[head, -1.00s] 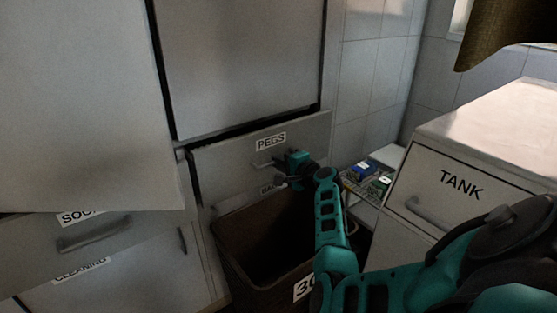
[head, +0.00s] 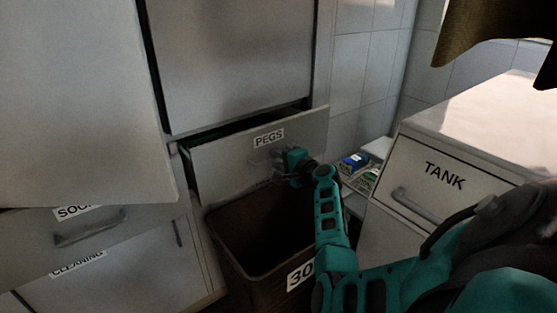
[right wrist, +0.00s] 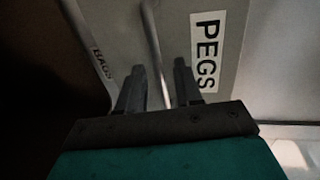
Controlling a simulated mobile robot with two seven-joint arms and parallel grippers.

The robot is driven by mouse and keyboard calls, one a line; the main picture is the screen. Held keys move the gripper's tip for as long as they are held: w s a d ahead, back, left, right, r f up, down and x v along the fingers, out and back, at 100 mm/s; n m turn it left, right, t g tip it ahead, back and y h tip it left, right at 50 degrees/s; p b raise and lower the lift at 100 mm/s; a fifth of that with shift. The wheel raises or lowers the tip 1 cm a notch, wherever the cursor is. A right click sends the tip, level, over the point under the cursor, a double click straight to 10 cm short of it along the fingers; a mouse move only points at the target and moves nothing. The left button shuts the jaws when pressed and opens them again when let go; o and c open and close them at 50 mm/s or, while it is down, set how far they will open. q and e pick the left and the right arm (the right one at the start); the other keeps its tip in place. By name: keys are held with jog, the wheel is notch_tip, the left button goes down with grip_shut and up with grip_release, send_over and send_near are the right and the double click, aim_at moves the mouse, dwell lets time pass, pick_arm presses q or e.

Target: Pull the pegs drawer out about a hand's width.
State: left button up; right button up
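The drawer labelled PEGS (head: 225,165) stands partly out of its cabinet, with a dark gap above its front. Its label also shows in the right wrist view (right wrist: 205,50). Its thin bar handle (right wrist: 154,40) runs between the two fingers of my right gripper (right wrist: 160,80), with a narrow gap visible on each side. In the head view my right gripper (head: 280,158) is at this handle and partly covers it. The fingers are around the bar but do not look closed on it. My left gripper is in neither view.
An open dark bin (head: 240,270) marked 30 stands directly below the drawer. A TANK cabinet (head: 440,165) is at right, with small packets (head: 355,162) on a low shelf beside it. Other drawers (head: 90,232) and a protruding panel (head: 80,110) are at left.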

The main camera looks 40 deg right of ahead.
jog(key=o, duration=0.8)
jog(key=r+p, duration=0.2)
jog(key=r, duration=0.2)
jog(key=r+p, duration=0.1)
jog(key=r, duration=0.4)
jog(key=r+p, duration=0.2)
jog(key=r, duration=0.2)
jog(key=shift+w+d+r+p, duration=0.25)
jog(key=shift+w+d+p, duration=0.05)
jog(key=shift+d, duration=0.05)
jog(key=shift+c, duration=0.2)
jog(key=r, duration=0.2)
jog(key=r+p, duration=0.1)
jog(key=a+r, duration=0.1)
jog(key=r, duration=0.1)
jog(key=shift+s+r, duration=0.35)
jog(key=c, duration=0.8)
jog(key=shift+o, duration=0.2)
jog(key=shift+w+d+r+p, duration=0.15)
jog(key=shift+r+p, duration=0.15)
jog(key=shift+r, duration=0.15)
